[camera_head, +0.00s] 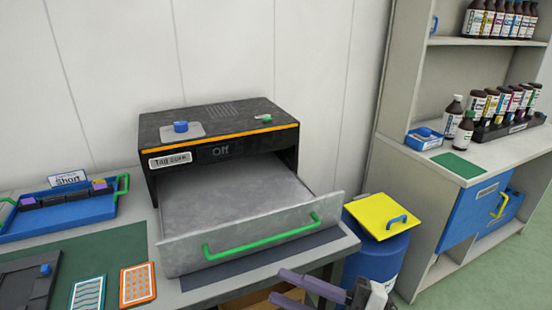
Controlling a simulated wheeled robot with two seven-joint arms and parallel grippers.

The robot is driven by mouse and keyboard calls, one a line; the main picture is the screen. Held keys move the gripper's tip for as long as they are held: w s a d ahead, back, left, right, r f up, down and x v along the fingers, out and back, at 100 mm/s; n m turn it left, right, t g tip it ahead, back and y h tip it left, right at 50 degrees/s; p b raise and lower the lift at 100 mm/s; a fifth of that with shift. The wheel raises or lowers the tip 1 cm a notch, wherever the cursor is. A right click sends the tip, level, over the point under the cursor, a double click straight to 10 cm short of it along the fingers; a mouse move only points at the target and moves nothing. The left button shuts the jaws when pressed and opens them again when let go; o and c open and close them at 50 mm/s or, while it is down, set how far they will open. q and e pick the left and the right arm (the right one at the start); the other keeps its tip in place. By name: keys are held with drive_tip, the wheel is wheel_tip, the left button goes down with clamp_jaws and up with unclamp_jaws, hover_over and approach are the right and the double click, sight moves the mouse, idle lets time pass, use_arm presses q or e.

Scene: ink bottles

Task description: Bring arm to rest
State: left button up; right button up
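My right gripper (278,287) shows at the bottom edge, in front of the bench and below the drawer. Its two grey-purple fingers point left and stand apart, with nothing between them. The rest of my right arm is mostly cut off by the frame. My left gripper is not in view. A dark machine (220,125) marked "Off" stands on the bench, with its grey drawer (240,200) pulled out and empty. The drawer has a green handle (262,237).
A blue tray (60,221) marked "Short" and two patterned cards (138,285) lie left on the bench. A blue bin (378,255) with a yellow lid (388,214) stands right of the bench. A shelf unit (415,180) holds several brown bottles (495,105).

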drive_tip(key=d+f+m+t+h, duration=0.35)
drive_tip(key=f+m+h, duration=0.2)
drive_tip(key=m, duration=0.25)
drive_tip(key=d+f+m+t+h, duration=0.2)
drive_tip(key=f+m+t+h, duration=0.2)
drive_tip(key=f+m, duration=0.35)
drive_tip(key=s+d+f+m+g+h, duration=0.3)
drive_tip(key=s+d+f+m, duration=0.1)
drive_tip(key=s+f, duration=0.3)
drive_tip(key=s+d+f+m+g+h, duration=0.3)
drive_tip(key=s+d+f+m, duration=0.1)
drive_tip(key=s+f, duration=0.4)
drive_tip(key=shift+s+d+f, duration=0.15)
drive_tip(key=shift+d+f, duration=0.15)
drive_tip(key=shift+f, duration=0.2)
drive_tip(key=shift+a+h, duration=0.1)
drive_tip(key=shift+h, duration=0.15)
